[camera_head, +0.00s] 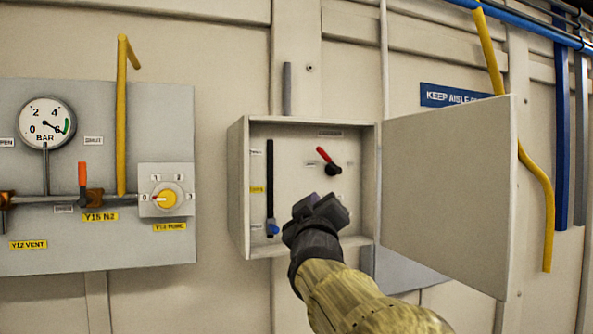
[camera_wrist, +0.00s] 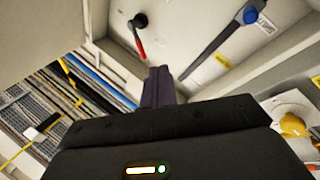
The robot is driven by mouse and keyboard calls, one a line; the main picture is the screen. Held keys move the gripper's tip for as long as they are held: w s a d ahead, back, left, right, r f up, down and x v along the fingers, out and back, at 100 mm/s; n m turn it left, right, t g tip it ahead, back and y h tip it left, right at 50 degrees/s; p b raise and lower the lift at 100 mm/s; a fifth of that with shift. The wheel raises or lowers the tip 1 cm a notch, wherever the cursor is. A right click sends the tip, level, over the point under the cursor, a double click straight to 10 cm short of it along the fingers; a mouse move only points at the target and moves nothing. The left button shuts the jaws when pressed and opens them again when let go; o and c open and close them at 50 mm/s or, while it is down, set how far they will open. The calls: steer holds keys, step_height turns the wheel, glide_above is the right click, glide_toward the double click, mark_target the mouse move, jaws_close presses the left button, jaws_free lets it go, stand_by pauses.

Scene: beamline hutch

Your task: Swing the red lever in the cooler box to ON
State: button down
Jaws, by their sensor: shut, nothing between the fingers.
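The cooler box (camera_head: 238,190) is an open grey wall box. The red lever (camera_head: 323,154) is on its back panel, tilted up and left from a black hub (camera_head: 334,169). The lever also shows at the top of the wrist view (camera_wrist: 139,43). My gripper (camera_head: 312,203) is shut and empty, in front of the box's lower right part, below the lever. In the wrist view my closed fingers (camera_wrist: 158,84) point toward the lever, and a gap seems to lie between them. The small labels by the lever are too blurred to read.
A dark vertical slot with a blue knob (camera_head: 272,229) at its bottom is left in the box. The box door (camera_head: 450,190) stands open to the right. A grey panel (camera_head: 60,235) with a gauge (camera_head: 46,122), orange-handled valve and yellow dial (camera_head: 167,197) is to the left.

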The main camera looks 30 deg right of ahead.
steer(key=s+r, duration=0.1)
steer(key=d+r+h, duration=0.1)
steer(key=r, duration=0.1)
steer(key=shift+s, duration=0.35)
steer(key=shift+f, duration=0.1)
steer(key=p, duration=0.8)
glide_toward(322, 155)
steer(key=x, duration=0.6)
steer(key=shift+s, duration=0.1)
steer(key=shift+w+d, duration=0.2)
steer(key=shift+d, duration=0.05)
steer(key=shift+w+p, duration=0.3)
steer(key=shift+s, duration=0.25)
steer(key=shift+d, duration=0.1)
